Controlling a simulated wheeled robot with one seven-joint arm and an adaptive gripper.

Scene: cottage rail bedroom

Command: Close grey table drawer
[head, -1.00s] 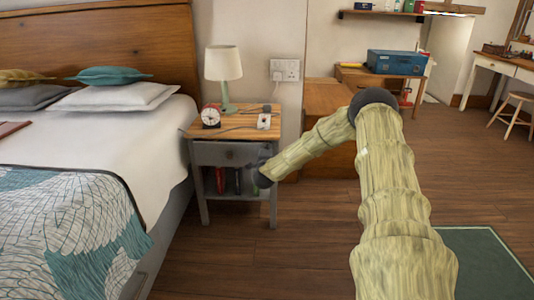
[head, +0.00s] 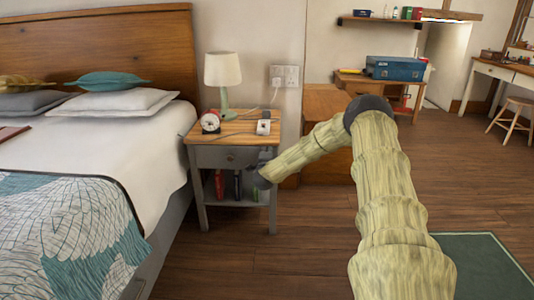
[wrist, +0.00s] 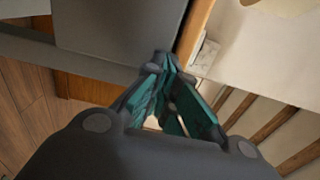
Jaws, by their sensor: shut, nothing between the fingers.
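The grey table (head: 206,205) with a wooden top stands beside the bed in the head view. Its grey drawer (head: 215,157) has a round dark knob, and the front looks about flush with the frame. Any small remaining gap cannot be made out. My gripper (head: 264,164) is at the right end of the drawer front and hides that end. In the wrist view, the teal fingers of my gripper (wrist: 165,65) are shut and empty, with the tips at the edge of a grey panel (wrist: 115,25), seemingly the drawer front. Whether they touch it is unclear.
An alarm clock (head: 210,123), a lamp (head: 223,75) and a small white item (head: 263,127) stand on the tabletop. Books (head: 219,184) stand on the shelf below. The bed (head: 130,145) is close on the left. Wooden floor (head: 310,230) is clear in front.

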